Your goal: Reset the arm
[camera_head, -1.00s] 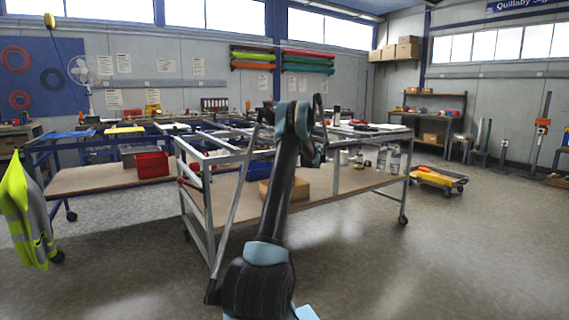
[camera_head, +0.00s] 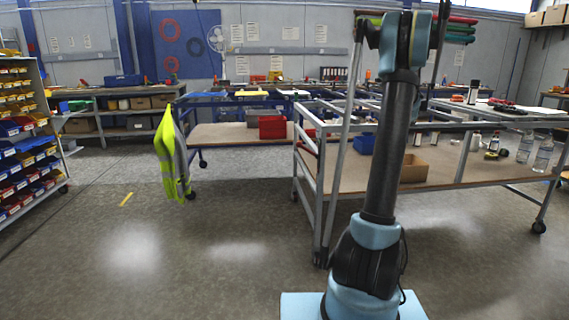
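My arm (camera_head: 391,150) stands nearly upright right of the middle, rising from a light blue base part at the bottom edge. Its blue and black upper joint (camera_head: 404,42) is near the top of the picture, in front of the workbench. I cannot make out my gripper; the upper joint or the picture edge may hide it. No object is seen held by the arm.
A metal-framed workbench (camera_head: 345,176) with a lower shelf stands close behind my arm. A yellow safety vest (camera_head: 170,155) hangs at another bench's end. Shelves of coloured bins (camera_head: 22,150) stand at the left. The floor (camera_head: 150,235) at front left is clear.

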